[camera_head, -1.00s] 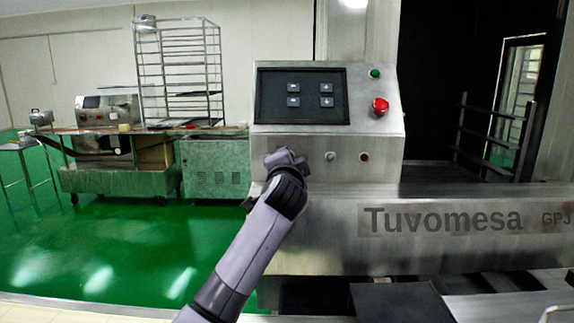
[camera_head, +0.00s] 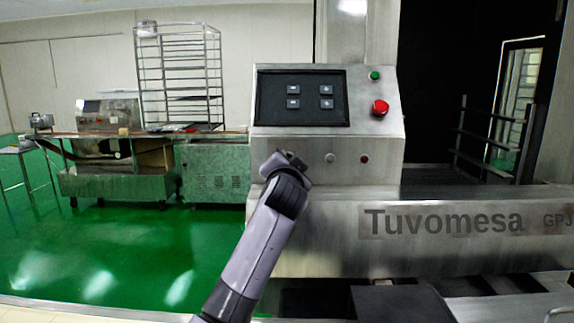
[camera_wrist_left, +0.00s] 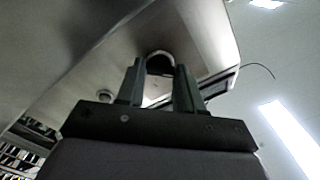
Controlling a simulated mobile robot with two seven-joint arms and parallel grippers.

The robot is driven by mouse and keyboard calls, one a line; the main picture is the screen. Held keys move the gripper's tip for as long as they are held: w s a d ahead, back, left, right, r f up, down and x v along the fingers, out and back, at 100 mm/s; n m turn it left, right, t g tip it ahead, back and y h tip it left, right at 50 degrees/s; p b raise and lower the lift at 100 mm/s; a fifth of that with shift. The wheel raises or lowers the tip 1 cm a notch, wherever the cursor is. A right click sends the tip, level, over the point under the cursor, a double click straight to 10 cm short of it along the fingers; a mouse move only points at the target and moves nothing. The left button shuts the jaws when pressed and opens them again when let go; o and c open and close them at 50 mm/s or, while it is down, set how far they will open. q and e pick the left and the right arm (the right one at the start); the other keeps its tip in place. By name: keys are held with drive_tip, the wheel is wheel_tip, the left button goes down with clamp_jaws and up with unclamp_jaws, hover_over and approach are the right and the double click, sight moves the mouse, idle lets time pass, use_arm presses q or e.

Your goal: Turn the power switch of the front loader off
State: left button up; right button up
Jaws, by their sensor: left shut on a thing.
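The front loader's grey metal control box (camera_head: 385,145) stands at the centre of the head view. The power switch (camera_wrist_left: 160,60) shows in the wrist view as a dark round knob with a light rim on the metal panel, between my fingertips. My left gripper (camera_head: 284,160) is at the lower left of the box front and hides the switch in the head view. In the wrist view my left gripper (camera_wrist_left: 160,76) has its two fingers on either side of the knob, shut on it. My right gripper is not in view.
A dark screen (camera_head: 300,97), green button (camera_head: 375,75) and red emergency button (camera_head: 380,107) are above. The Tuvomesa beam (camera_head: 320,245) runs below. Green floor is open at left.

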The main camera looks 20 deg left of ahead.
use_arm(q)
drive_tip(key=shift+f, duration=0.1)
drive_tip(key=o, duration=1)
drive_tip(key=shift+o, duration=0.2)
drive_tip(key=v, duration=0.6)
drive_tip(key=shift+s+d, duration=0.1)
drive_tip(key=shift+s, duration=0.2)
drive_tip(key=shift+s+d, duration=0.1)
drive_tip(key=shift+s, duration=0.15)
